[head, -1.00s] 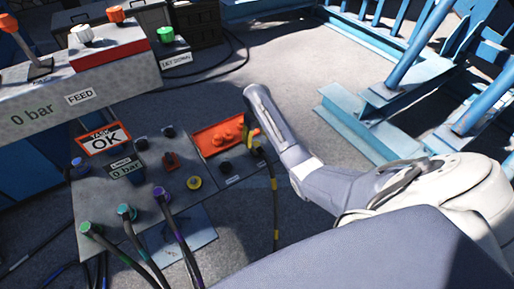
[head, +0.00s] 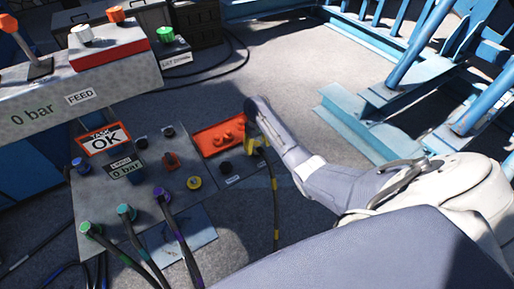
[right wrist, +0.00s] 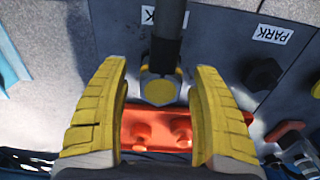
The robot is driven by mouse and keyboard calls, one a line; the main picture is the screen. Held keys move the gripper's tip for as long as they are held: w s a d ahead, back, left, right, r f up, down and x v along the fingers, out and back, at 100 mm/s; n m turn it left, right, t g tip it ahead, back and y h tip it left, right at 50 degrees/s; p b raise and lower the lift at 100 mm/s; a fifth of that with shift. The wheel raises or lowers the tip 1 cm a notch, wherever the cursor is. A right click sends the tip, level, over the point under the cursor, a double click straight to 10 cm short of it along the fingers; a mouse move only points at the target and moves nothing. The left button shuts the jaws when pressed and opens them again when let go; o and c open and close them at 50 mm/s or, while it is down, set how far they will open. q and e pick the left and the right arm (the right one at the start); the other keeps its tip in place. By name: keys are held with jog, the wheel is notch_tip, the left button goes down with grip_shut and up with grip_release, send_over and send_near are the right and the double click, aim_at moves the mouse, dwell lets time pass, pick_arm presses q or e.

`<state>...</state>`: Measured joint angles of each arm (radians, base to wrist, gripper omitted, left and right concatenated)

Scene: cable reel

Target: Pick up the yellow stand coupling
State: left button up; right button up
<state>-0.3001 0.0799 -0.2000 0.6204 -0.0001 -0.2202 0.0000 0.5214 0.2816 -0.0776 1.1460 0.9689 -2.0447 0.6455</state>
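The yellow stand coupling (right wrist: 160,90), on a dark cable (right wrist: 168,35), sits between the two yellow fingers of my right gripper (right wrist: 160,72) in the right wrist view. The fingers are spread, with a gap visible on both sides of the coupling. In the head view my right gripper (head: 252,125) is at the right end of the console, beside the orange plate. It partly hides the coupling there. My left gripper is not in view.
The orange plate (head: 213,140) with raised knobs lies close to the coupling. The console (head: 145,185) carries other knobs and coloured cable plugs, including a purple one (head: 161,194). A yellow-banded cable (head: 276,205) hangs off its right side. Blue steel frames (head: 375,110) stand at right.

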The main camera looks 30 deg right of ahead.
jog(key=c, duration=1.3)
jog(key=shift+o, duration=0.2)
jog(key=shift+r, duration=0.15)
